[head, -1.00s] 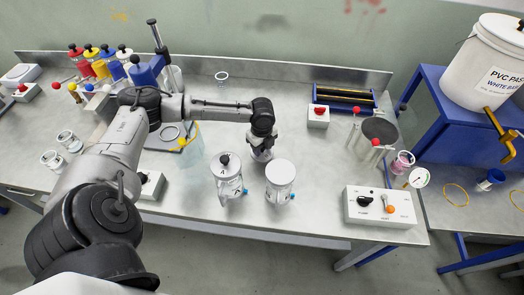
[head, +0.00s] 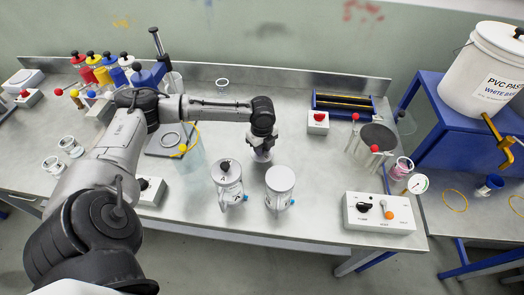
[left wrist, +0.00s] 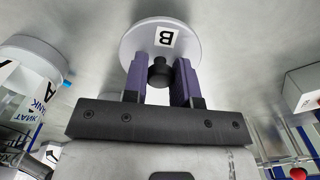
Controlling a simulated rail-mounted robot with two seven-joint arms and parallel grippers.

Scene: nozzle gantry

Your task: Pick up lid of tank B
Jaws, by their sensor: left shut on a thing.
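My left gripper (left wrist: 159,78) is shut on the black knob (left wrist: 160,72) of the lid of tank B (left wrist: 140,40), a pale round disc with a "B" label. In the head view the left gripper (head: 262,155) is just behind tank B (head: 279,198), a clear cylinder whose grey round top shows no knob. The lid is hardly visible there. Whether the lid touches the bench is unclear. Tank A (head: 228,190) stands to the left of tank B, with a black-knobbed lid on it. My right gripper is not in view.
A control box (head: 379,213) stands to the right of the tanks. A box with a red button (head: 318,122) is behind them. A cylindrical vessel (head: 375,142) with red knobs is at right. Bare bench lies behind the tanks, around a small glass dish (head: 222,83).

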